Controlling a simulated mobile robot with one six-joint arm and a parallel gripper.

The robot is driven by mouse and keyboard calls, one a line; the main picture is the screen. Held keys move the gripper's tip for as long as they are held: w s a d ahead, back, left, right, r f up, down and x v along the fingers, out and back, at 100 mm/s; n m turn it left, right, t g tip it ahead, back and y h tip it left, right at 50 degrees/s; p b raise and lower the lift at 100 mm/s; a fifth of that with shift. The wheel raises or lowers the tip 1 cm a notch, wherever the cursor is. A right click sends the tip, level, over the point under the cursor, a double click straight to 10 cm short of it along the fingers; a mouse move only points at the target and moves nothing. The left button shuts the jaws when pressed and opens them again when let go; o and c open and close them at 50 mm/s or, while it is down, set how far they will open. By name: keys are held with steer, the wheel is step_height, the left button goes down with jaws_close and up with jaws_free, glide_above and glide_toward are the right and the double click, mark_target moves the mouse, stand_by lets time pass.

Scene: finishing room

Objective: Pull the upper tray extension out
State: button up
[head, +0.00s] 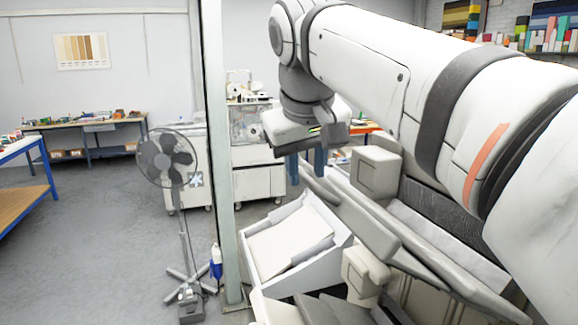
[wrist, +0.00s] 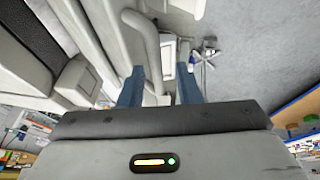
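My gripper (head: 306,170) hangs at the upper left end of the machine's long grey sloping parts (head: 350,215) in the head view. Its two blue fingers are apart. In the wrist view, my gripper (wrist: 159,88) is also open. I cannot tell for certain which sloping part is the upper tray extension. My arm hides part of the machine in the head view.
A light tray (head: 290,240) with a pale sheet-like surface sits low on the machine. A pale post (head: 217,150) stands left of it. Open grey floor (head: 90,240) lies at left.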

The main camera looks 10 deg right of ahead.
steer(key=shift+o, duration=0.2)
steer(key=shift+d, duration=0.15)
steer(key=v, duration=0.7)
steer(key=shift+s+r, duration=0.2)
steer(key=shift+r, duration=0.1)
